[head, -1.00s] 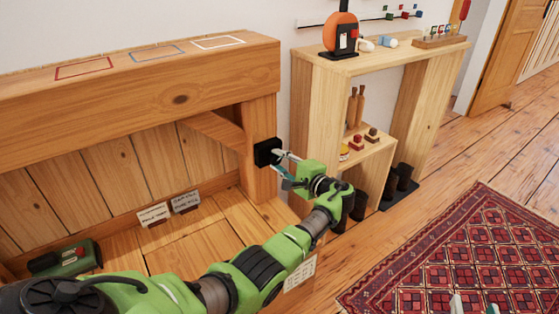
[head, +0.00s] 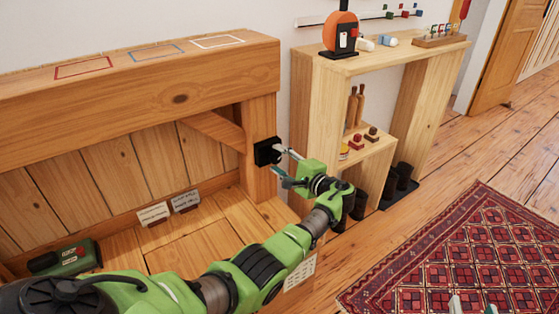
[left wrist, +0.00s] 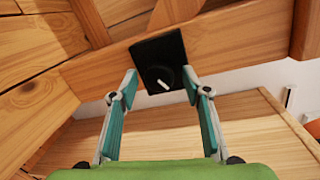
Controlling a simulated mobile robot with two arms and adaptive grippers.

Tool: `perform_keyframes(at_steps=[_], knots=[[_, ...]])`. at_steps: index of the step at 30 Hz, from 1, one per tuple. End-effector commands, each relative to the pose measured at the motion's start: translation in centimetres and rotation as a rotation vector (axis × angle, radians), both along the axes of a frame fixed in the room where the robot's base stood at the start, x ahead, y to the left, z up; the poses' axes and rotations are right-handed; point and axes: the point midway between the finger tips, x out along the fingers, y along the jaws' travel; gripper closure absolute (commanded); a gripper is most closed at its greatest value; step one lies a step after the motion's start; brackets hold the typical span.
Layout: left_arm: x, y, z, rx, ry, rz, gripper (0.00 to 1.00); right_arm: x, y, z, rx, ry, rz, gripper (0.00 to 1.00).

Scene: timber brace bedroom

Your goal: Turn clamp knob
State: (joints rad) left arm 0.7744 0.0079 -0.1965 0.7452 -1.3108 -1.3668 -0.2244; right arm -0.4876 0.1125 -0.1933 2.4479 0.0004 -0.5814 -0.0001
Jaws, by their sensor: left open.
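The clamp knob is a round black knob (left wrist: 161,80) with a white pointer mark, on a square black plate (left wrist: 157,50) in the left wrist view. The plate (head: 262,152) is fixed to a timber post in the head view. My left gripper (head: 282,163) is open in front of the plate, with its fingers apart. In the left wrist view the fingertips (left wrist: 160,74) appear to either side of the knob, with visible gaps. The pointer is slightly tilted. The tips of my right gripper (head: 472,305) show apart at the bottom edge of the head view.
A wooden shelf unit (head: 330,110) stands right of the post, with an orange and black device (head: 341,32) on top. A green case (head: 64,258) lies at lower left. A red patterned rug (head: 460,250) covers the floor at right.

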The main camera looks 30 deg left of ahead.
Motion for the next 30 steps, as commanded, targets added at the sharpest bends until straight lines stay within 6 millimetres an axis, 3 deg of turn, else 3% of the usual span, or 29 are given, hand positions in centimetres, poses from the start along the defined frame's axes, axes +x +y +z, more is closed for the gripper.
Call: perform_keyframes(at_steps=[18,30], knots=[[-3.3,-10.0,1.3,-0.001,0.0,-0.002,0.56,0.0,0.0,0.0,0.0,-0.001,-0.001,0.64],[-3.7,-11.2,1.5,0.001,0.0,-0.001,0.56,0.0,-0.1,0.0,0.0,-0.001,-0.002,0.64]])
